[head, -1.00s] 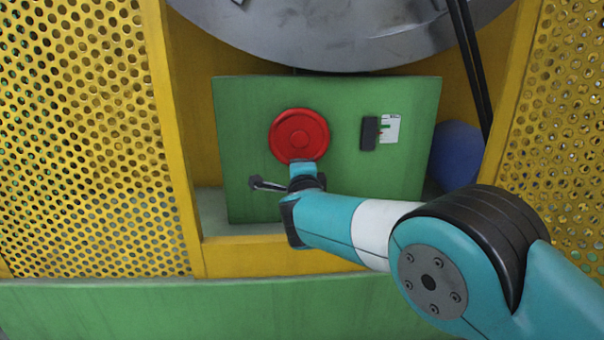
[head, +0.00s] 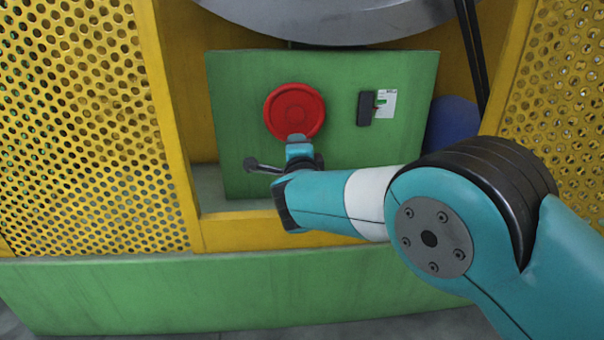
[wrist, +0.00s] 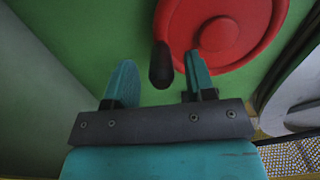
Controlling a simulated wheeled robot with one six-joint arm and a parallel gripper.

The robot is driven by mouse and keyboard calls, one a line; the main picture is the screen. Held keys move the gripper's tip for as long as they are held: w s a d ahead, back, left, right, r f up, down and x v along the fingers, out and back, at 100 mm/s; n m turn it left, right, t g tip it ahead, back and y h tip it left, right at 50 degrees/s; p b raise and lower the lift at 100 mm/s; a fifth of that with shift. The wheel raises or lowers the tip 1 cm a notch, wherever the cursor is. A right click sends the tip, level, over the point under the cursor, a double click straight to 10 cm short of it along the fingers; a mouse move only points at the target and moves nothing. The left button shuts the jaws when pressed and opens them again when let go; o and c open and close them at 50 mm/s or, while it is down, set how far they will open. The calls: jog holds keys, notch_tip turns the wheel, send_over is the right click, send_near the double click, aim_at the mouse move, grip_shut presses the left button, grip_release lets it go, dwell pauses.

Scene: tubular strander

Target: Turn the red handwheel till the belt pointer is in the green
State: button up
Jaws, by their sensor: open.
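The red handwheel (head: 295,111) is on the green panel (head: 336,150), upper left of its middle. In the head view my gripper (head: 298,142) is at the wheel's lower edge, its fingers largely hidden by my wrist. In the wrist view my gripper (wrist: 160,62) is open, its two teal fingers apart. A dark rounded grip (wrist: 161,70) shows between them, in front of the wheel's rim (wrist: 225,35); contact cannot be told. The right finger overlaps the wheel in this view. The belt gauge (head: 385,104) is a small white plate with green and red marks; its exact reading is too small to tell.
A black block (head: 366,108) is beside the gauge. Yellow perforated guards (head: 85,125) flank the recess, with a yellow sill (head: 245,231) below and a grey metal disc (head: 340,18) above.

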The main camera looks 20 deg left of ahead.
jog(key=p+v, duration=0.3)
jog(key=v, duration=1.2)
jog(key=shift+r, duration=0.1)
